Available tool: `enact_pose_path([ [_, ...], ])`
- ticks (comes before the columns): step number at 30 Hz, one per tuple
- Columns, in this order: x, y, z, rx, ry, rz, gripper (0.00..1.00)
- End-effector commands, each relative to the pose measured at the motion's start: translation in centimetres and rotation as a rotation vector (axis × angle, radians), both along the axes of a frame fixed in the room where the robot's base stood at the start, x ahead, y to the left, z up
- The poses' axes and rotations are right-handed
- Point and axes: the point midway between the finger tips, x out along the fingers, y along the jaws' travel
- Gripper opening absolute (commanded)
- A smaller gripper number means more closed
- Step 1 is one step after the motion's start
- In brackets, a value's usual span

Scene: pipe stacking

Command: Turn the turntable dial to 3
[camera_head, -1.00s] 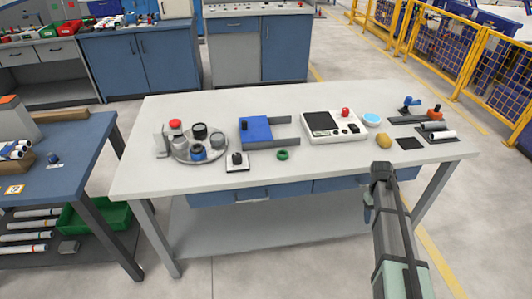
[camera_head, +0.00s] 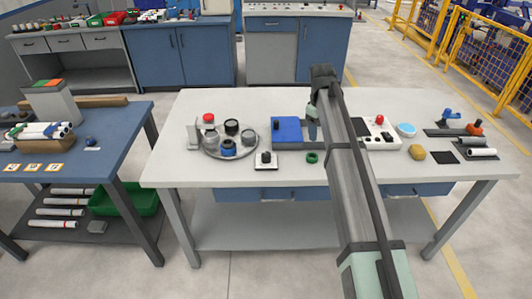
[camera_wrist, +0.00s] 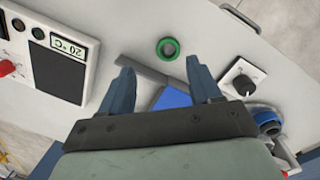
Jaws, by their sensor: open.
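The turntable (camera_head: 208,152) is a round grey plate on the left of the white table, carrying several jars with grey, black and blue parts. Its dial (camera_head: 265,161) is a small white plate with a black knob, just right of the turntable's front. In the wrist view, the dial (camera_wrist: 242,78) is at upper right, with part of the turntable at the right edge below it; its numbers are too small to read. My gripper (camera_wrist: 160,68) is open and empty. In the head view, it hangs above the table's middle beside the blue block, right of the dial and apart from it.
A blue block (camera_head: 287,129) with grey rails lies right of the turntable. A green ring (camera_head: 312,158) lies near the front edge. A white panel with a red button (camera_head: 379,119), a yellow lump (camera_head: 417,152) and a blue-topped disc (camera_head: 406,129) are farther right.

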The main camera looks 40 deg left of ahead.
Motion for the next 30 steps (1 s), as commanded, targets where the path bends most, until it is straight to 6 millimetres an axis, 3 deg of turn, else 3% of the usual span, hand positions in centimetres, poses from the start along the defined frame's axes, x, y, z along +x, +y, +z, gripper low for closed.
enact_pose_path([
  [1,-2.0,2.6,0.7,0.011,0.009,0.055,0.63],
  [3,-4.6,5.5,1.5,0.027,0.025,0.127,0.63],
  [6,-8.0,8.8,2.3,0.045,0.046,0.215,0.63],
  [10,-11.3,11.6,3.2,0.06,0.065,0.298,0.63],
  [15,-13.2,13.1,3.6,0.069,0.075,0.344,0.63],
  [19,-13.4,13.2,2.8,0.07,0.077,0.35,0.63],
  [30,-13.3,13.1,-3.1,0.069,0.077,0.347,0.63],
])
